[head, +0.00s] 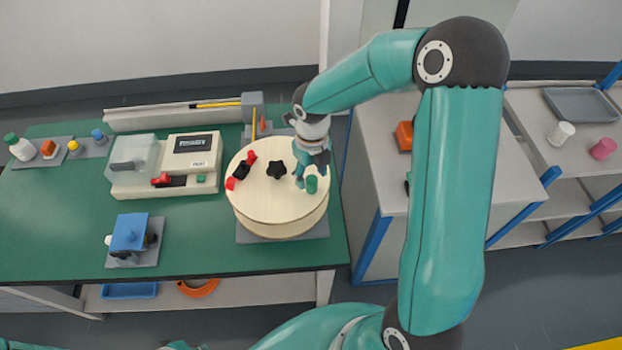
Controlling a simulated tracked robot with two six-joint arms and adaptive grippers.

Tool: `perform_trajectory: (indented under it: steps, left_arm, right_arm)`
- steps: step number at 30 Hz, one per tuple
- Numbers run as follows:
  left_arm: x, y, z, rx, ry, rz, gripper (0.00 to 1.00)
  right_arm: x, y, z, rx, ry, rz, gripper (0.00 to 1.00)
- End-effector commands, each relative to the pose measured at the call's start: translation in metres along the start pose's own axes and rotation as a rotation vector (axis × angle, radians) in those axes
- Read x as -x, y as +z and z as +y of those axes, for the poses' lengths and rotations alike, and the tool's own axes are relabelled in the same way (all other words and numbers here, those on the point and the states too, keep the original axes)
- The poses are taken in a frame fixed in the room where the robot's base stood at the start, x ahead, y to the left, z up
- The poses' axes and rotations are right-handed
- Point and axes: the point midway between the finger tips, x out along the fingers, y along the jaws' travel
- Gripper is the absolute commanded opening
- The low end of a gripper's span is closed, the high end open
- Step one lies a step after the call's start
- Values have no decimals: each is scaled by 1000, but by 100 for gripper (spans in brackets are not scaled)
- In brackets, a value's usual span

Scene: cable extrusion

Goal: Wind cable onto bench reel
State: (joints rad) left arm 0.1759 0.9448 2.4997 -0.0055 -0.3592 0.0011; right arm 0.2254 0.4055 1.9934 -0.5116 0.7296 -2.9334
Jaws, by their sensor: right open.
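The bench reel (259,208) is a round, pale wooden drum on a grey base at the right end of the green bench. It has a black star-shaped knob (275,171) at its centre and a red-and-black clamp (241,170) on its left side. A green handle (311,184) stands near its right edge. My right gripper (306,182) is open above the reel, pointing down, with its fingers beside the green handle. I cannot tell whether they touch it. A yellow strand (254,127) shows behind the reel by a grey post. My left gripper is not in view.
A cream machine (165,165) with a clear cover stands left of the reel. A blue fixture (129,235) sits at the bench front. Small bottles stand at back left. A second bench (375,150) is at right. An orange coil (198,287) lies on the lower shelf.

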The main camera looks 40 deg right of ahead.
Motion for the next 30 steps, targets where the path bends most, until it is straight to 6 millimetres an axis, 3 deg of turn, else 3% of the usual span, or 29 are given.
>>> perform_trajectory:
  steps: [6,12,24,30]
  left_arm:
    - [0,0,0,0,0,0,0]
    - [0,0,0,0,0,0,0]
    - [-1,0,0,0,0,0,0]
    - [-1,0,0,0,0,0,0]
  right_arm:
    - [47,2,0,0,-1,-7,55]
    - [76,2,1,0,-1,-4,55]
    - [86,1,1,0,-2,-1,55]
    - [86,1,0,0,-2,0,24]
